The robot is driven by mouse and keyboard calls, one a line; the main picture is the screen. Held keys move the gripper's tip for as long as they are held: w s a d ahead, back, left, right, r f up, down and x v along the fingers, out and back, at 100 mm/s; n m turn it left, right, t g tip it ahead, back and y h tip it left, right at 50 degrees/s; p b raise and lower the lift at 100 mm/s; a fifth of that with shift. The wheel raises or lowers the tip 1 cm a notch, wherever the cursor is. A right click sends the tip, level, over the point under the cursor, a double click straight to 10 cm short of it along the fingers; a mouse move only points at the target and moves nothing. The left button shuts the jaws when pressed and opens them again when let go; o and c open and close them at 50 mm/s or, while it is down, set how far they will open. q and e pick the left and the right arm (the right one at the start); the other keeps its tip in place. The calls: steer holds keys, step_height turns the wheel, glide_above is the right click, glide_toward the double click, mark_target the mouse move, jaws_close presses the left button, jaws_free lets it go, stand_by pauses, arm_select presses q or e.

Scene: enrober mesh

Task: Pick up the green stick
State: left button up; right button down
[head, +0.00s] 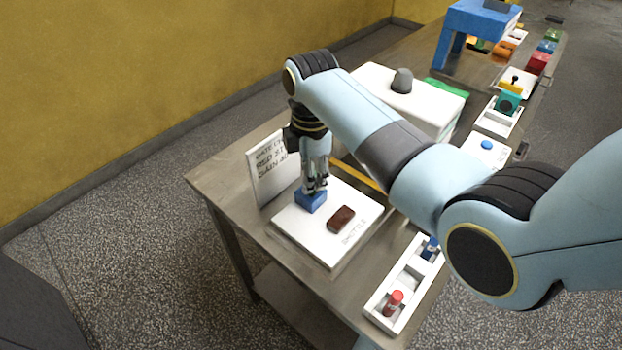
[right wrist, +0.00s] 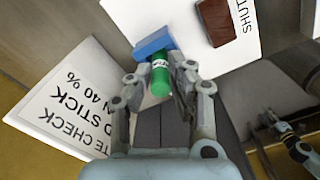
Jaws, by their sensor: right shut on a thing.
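My right gripper (head: 316,186) points down over the white shuttle plate (head: 325,248). In the right wrist view its fingers (right wrist: 165,85) are shut on the green stick (right wrist: 160,76), a short green cylinder with a pale label. The stick's end is at a blue block (head: 310,201), which also shows in the right wrist view (right wrist: 152,43); I cannot tell whether it still sits in it. In the head view the fingers hide the stick. Part of what looks like my left gripper (right wrist: 287,135) shows at the right wrist view's lower right, its jaws unclear.
A dark red-brown block (head: 341,219) lies on the plate near the blue block. A white sign (head: 268,172) stands close behind. A white tray (head: 384,303) at the table's front edge holds a red stick (head: 393,303) and a blue one (head: 430,248). A white box (head: 437,107) stands behind my right arm.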

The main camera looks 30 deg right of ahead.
steer(key=shift+r, duration=0.4)
step_height(320, 180, up, 3)
steer(key=shift+f+b, duration=0.15)
steer(key=shift+b, duration=0.2)
steer(key=s+d+r+b, duration=0.2)
steer(key=s+d+r, duration=0.2)
steer(key=d+r, duration=0.3)
steer(key=d, duration=0.4)
